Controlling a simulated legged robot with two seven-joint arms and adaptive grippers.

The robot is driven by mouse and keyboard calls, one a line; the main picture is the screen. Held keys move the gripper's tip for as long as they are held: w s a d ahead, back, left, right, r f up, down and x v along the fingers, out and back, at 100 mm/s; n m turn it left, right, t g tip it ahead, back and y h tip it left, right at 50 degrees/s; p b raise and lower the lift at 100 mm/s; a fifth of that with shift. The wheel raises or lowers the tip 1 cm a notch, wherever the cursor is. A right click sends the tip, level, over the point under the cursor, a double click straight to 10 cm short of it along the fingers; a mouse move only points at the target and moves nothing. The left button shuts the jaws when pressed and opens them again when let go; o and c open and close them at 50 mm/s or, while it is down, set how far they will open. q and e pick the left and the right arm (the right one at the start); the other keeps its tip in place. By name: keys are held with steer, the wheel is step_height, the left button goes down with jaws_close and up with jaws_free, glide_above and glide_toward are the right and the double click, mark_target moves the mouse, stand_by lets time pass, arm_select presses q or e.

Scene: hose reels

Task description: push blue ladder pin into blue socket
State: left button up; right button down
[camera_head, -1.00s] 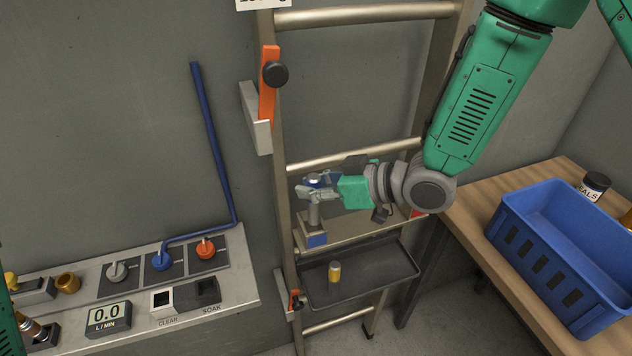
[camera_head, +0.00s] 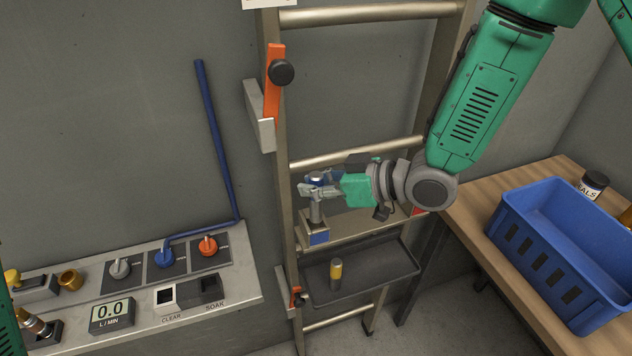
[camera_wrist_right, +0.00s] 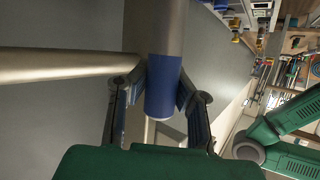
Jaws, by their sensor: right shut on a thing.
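The blue ladder pin is a grey metal shaft (camera_head: 316,212) with a blue top (camera_head: 317,177) in the head view. It stands upright, its lower end at the blue-faced socket block (camera_head: 318,234) on the ladder step; how deep it sits cannot be told. My right gripper (camera_head: 318,189) is shut on the pin near its top. In the right wrist view the pin's blue end (camera_wrist_right: 163,88) lies between the two fingers of the right gripper (camera_wrist_right: 166,90). My left gripper does not show clearly.
The ladder (camera_head: 280,195) leans at the wall. A dark tray (camera_head: 370,276) below the socket carries a yellow-topped pin (camera_head: 336,272). An orange latch (camera_head: 274,80) is on the left rail. A control panel (camera_head: 235,285) stands left; a blue crate (camera_head: 545,255) stands on the right bench.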

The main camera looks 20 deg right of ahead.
steer(key=shift+a, duration=0.2)
steer(key=shift+d, duration=0.95)
steer(key=shift+a, duration=0.9)
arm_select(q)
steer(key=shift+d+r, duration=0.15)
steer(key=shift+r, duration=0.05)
arm_select(e)
steer(key=shift+d, duration=0.25)
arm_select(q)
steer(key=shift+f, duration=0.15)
arm_select(e)
steer(key=shift+a+f, duration=0.1)
steer(key=shift+a, duration=0.1)
steer(key=shift+a+f, duration=0.15)
steer(key=shift+f, duration=0.15)
steer(key=shift+f+b, duration=0.25)
steer(key=shift+b, duration=0.1)
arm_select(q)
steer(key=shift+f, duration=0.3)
arm_select(e)
steer(key=shift+d, duration=0.2)
